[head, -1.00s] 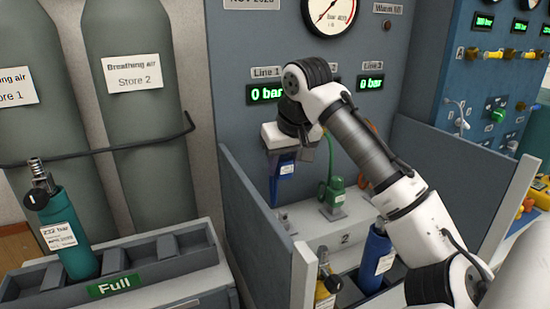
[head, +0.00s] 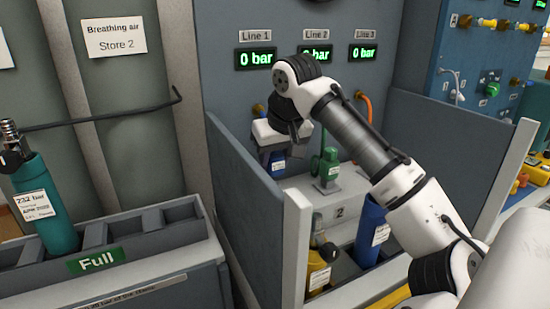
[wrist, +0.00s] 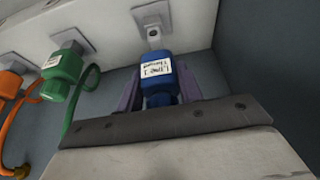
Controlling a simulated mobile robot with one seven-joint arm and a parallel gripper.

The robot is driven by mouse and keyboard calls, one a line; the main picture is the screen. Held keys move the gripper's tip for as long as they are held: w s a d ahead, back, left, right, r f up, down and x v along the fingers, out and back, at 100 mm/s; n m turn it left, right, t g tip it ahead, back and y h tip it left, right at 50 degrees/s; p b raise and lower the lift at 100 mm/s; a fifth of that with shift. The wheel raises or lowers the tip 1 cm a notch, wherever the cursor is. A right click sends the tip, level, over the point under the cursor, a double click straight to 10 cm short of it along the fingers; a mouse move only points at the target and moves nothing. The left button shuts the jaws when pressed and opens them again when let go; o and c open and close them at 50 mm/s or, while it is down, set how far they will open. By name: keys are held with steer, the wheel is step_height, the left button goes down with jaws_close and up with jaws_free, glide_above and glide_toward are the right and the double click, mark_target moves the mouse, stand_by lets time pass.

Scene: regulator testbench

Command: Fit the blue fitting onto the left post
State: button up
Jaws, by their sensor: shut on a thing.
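The blue fitting (wrist: 158,70), with a white label marked Line 1, is between the fingers of my gripper (wrist: 158,88), which is shut on it. In the head view the fitting (head: 277,163) shows small below my gripper (head: 279,156), low over the left end of the white ledge. The left post (wrist: 153,33) is a metal peg on a square plate. In the wrist view it shows just past the fitting's far end, near its line. I cannot tell whether they touch. The fitting and gripper hide the post in the head view.
A green fitting (head: 328,168) with a green hose stands on the middle post, close to the right. An orange fitting (wrist: 10,83) is beyond it. A grey side panel (head: 245,205) stands close on the left. Blue and yellow cylinders (head: 319,270) stand in front.

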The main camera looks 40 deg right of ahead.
mark_target(277, 173)
steer(key=shift+f+b, duration=0.4)
steer(key=shift+f, duration=0.35)
steer(key=shift+r, duration=0.2)
steer(key=shift+s+p, duration=0.15)
steer(key=shift+p, duration=0.55)
steer(key=shift+f+b, duration=0.95)
steer(key=shift+f, duration=1.05)
stand_by(0.5)
steer(key=o, duration=1.2)
steer(key=shift+o, duration=0.2)
steer(key=shift+r, duration=0.1)
steer(key=v, duration=1.3)
steer(key=shift+s+r+p, duration=0.25)
steer(key=shift+r+p, duration=0.05)
steer(key=shift+p, duration=0.15)
steer(key=shift+a, duration=0.1)
